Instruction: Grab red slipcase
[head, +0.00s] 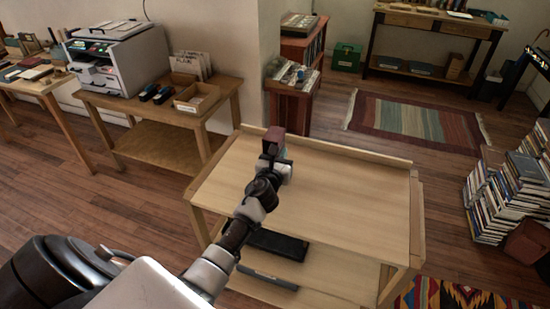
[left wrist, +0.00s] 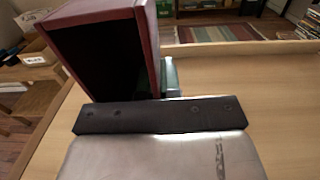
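The red slipcase (head: 274,138) is dark red and box-like, at the far side of the light wooden table. In the left wrist view the slipcase (left wrist: 100,45) is large at the upper left, tilted, with its dark open side facing the camera. My left gripper (head: 274,153) is right at the slipcase, on its near side. Its fingertips are hidden, so I cannot tell whether they are closed on it, or whether the slipcase touches the table. A blue-green thing (left wrist: 170,75) shows just right of the slipcase, partly hidden. My right gripper is not in view.
The table top (head: 350,205) is clear to the right, with a raised rim at the back. A black flat item (head: 277,244) lies on its lower shelf. A side table with a printer (head: 118,58) stands left. Book stacks (head: 510,190) stand on the floor at right.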

